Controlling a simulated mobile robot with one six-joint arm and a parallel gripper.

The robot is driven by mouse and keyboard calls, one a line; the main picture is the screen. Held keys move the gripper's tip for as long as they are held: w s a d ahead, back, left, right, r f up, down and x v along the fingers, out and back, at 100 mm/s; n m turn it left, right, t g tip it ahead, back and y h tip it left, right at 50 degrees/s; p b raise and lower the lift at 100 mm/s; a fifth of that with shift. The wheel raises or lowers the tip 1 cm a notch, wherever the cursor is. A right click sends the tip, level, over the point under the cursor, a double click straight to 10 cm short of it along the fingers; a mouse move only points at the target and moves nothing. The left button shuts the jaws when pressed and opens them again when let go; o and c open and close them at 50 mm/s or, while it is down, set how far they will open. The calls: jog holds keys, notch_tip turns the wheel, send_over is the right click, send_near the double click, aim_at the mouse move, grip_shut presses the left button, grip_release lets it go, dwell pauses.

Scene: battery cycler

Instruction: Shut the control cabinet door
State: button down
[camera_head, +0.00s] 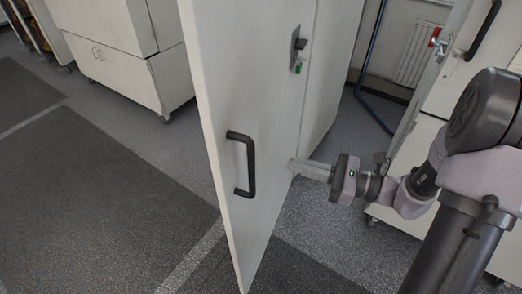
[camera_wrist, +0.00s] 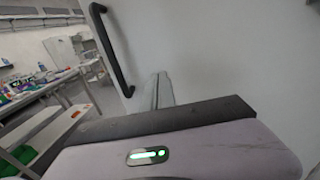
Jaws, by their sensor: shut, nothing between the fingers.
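The control cabinet door (camera_head: 235,90) is a tall white panel standing open at an angle, with a black bar handle (camera_head: 243,163) on the face toward me. The handle also shows at upper left in the wrist view (camera_wrist: 110,50). My gripper (camera_head: 294,166) is shut and empty, with its fingers pointing left at the door, to the right of the handle and at about its height. In the wrist view, the fingers (camera_wrist: 158,88) reach toward the pale door face. Whether the tips touch it, I cannot tell.
A latch with a green tag (camera_head: 298,52) sits near the top. White cabinets on casters (camera_head: 130,75) stand at back left, and another white cabinet (camera_head: 420,150) stands behind my arm. A blue cable (camera_head: 372,45) hangs behind. Grey floor (camera_head: 90,190) left of the door is clear.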

jog(key=b+x, duration=0.2)
jog(key=x, duration=0.8)
